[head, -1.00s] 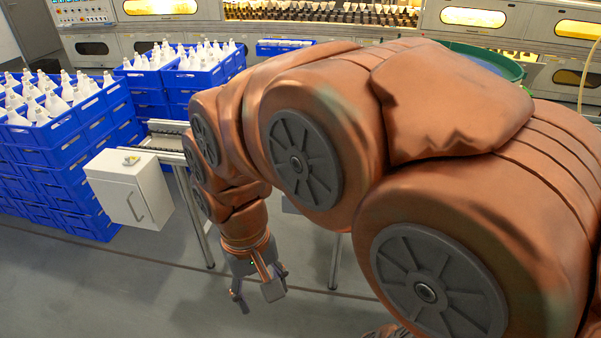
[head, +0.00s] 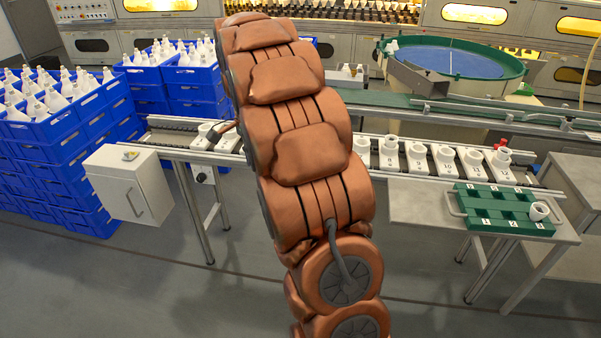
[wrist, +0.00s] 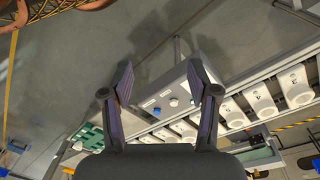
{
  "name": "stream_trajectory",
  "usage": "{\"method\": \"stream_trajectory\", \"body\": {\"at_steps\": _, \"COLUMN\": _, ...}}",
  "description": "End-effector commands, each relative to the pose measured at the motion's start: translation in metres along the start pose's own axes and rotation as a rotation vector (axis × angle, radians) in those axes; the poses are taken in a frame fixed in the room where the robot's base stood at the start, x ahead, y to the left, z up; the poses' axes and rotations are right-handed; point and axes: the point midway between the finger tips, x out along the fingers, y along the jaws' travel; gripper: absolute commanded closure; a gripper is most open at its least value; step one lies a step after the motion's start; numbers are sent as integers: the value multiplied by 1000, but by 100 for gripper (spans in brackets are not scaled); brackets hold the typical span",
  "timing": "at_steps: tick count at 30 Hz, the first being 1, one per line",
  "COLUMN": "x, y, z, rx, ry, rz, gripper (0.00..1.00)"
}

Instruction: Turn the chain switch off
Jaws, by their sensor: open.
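In the wrist view a grey control box (wrist: 172,90) lies beyond my gripper (wrist: 160,82), between its two spread fingers. The box carries a blue knob (wrist: 173,102), other small controls and pale labels too small to read. I cannot tell which control is the chain switch or how it is set. My gripper is open and empty, with no visible contact with the box. In the head view my arm hides the gripper.
A conveyor (head: 400,172) carries several numbered white holders. A green tray (head: 495,222) with a white cup-shaped part sits on a table at the right. A white cabinet (head: 128,188) and stacked blue crates (head: 60,170) stand at the left. The front floor is clear.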

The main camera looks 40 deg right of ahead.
Motion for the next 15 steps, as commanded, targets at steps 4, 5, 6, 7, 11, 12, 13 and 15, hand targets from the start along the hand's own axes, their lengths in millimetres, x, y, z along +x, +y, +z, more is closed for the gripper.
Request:
{"method": "stream_trajectory", "body": {"at_steps": 4, "x": 17, "y": -33, "z": -40, "rx": 202, "ry": -2, "rz": -9, "gripper": 40}}
{"method": "stream_trajectory", "body": {"at_steps": 5, "x": 20, "y": -39, "z": -48, "rx": 242, "ry": -2, "rz": -13, "gripper": 40}}
{"method": "stream_trajectory", "body": {"at_steps": 6, "x": 23, "y": -46, "z": -58, "rx": 296, "ry": -3, "rz": -16, "gripper": 40}}
{"method": "stream_trajectory", "body": {"at_steps": 7, "x": 27, "y": -50, "z": -65, "rx": 335, "ry": -5, "rz": -16, "gripper": 40}}
{"method": "stream_trajectory", "body": {"at_steps": 11, "x": 44, "y": -70, "z": -99, "rx": 507, "ry": -12, "rz": -23, "gripper": 40}}
{"method": "stream_trajectory", "body": {"at_steps": 12, "x": 50, "y": -76, "z": -110, "rx": 561, "ry": -15, "rz": -27, "gripper": 40}}
{"method": "stream_trajectory", "body": {"at_steps": 13, "x": 54, "y": -80, "z": -117, "rx": 600, "ry": -17, "rz": -29, "gripper": 40}}
{"method": "stream_trajectory", "body": {"at_steps": 15, "x": 65, "y": -88, "z": -136, "rx": 691, "ry": -23, "rz": -35, "gripper": 40}}
